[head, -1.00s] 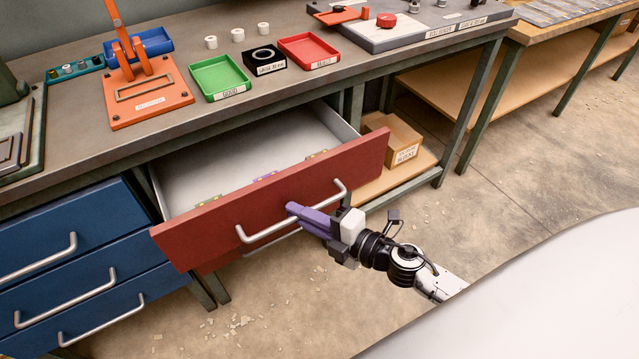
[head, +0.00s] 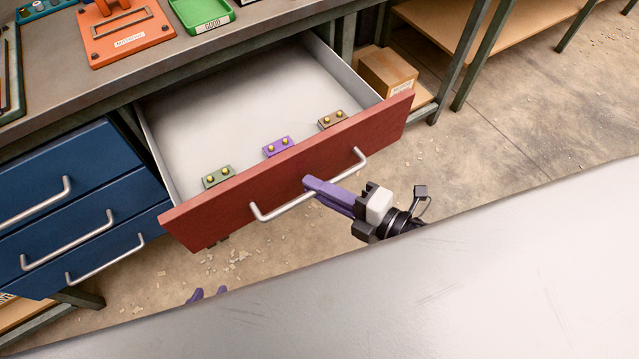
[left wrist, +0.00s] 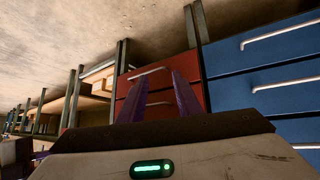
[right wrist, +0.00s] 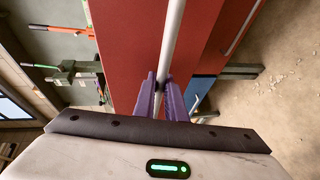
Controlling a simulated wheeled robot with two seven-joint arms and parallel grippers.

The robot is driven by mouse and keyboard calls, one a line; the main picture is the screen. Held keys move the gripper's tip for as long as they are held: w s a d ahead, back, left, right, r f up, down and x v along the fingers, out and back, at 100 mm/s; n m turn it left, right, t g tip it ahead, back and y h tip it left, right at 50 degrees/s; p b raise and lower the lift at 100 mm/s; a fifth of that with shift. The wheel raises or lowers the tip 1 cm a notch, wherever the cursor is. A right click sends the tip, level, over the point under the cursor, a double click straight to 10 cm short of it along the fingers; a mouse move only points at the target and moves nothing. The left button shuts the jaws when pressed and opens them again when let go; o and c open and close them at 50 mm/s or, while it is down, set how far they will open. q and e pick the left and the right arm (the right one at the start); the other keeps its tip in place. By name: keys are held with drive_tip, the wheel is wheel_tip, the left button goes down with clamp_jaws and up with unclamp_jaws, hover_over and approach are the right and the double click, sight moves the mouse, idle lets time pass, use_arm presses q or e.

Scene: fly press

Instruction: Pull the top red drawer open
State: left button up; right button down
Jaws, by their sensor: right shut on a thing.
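The top red drawer (head: 375,123) stands well out from the bench, its white inside showing in the head view. Its silver bar handle (head: 272,213) runs across the front. My right gripper (head: 308,187) is shut on this handle; the right wrist view shows the bar (right wrist: 172,45) between its purple fingers (right wrist: 160,88). My left gripper (head: 207,293) shows only as purple fingertips at the lower edge of the head view. In the left wrist view its fingers (left wrist: 159,80) are apart and empty, with red drawer fronts beyond them.
Inside the drawer lie a green block (head: 217,177), a purple block (head: 278,147) and a brown block (head: 332,120). Blue drawers (head: 85,215) stand left. A cardboard box (head: 388,72) sits on a shelf right. A pale surface (head: 450,270) fills the lower foreground.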

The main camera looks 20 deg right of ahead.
drive_tip(key=c, duration=2.1)
unclamp_jaws()
drive_tip(key=b+v, duration=0.1)
drive_tip(key=v, duration=0.9)
drive_tip(key=shift+s+d+r, duration=0.1)
drive_tip(key=shift+s, duration=0.05)
